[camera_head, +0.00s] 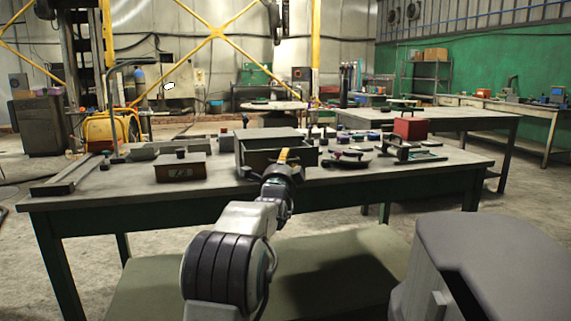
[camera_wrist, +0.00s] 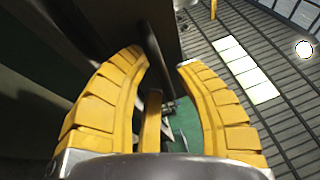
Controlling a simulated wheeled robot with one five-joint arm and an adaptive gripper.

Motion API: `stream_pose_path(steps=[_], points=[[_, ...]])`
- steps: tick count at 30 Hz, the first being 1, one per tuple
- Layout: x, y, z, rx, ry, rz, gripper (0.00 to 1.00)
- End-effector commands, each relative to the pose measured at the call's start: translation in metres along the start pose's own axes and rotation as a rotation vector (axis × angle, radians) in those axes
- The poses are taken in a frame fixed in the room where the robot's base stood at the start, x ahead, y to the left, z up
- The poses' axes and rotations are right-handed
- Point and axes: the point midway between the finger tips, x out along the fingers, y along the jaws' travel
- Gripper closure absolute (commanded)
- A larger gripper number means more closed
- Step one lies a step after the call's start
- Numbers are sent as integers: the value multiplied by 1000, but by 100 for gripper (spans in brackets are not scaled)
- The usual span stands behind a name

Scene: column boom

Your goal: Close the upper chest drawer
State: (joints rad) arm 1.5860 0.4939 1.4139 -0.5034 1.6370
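The small grey-green chest (camera_head: 266,133) stands on the near workbench in the head view. Its upper drawer (camera_head: 304,158) appears pulled out toward me, with its front face on my side. My gripper (camera_head: 284,155) is at the drawer's front and hides part of it. In the wrist view my gripper (camera_wrist: 162,62) has its yellow fingers spread apart, with nothing clearly held between them. A dark panel (camera_wrist: 155,20), probably part of the chest or drawer, lies just beyond the fingertips. I cannot tell whether they touch it.
The workbench (camera_head: 130,192) also holds a brown box (camera_head: 182,168) left of the chest and several small items to the right. A red box (camera_head: 410,128) sits at the right. Long grey bars (camera_head: 72,175) lie at the left end. The bench front is bare near its edge.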

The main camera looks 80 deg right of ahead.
Motion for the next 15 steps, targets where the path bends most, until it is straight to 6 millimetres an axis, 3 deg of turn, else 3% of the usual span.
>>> stream_pose_path(steps=[8, 15], points=[[0, 0, 0, 0, 0, 1, 68], [0, 0, 0, 0, 0, 0, 89]])
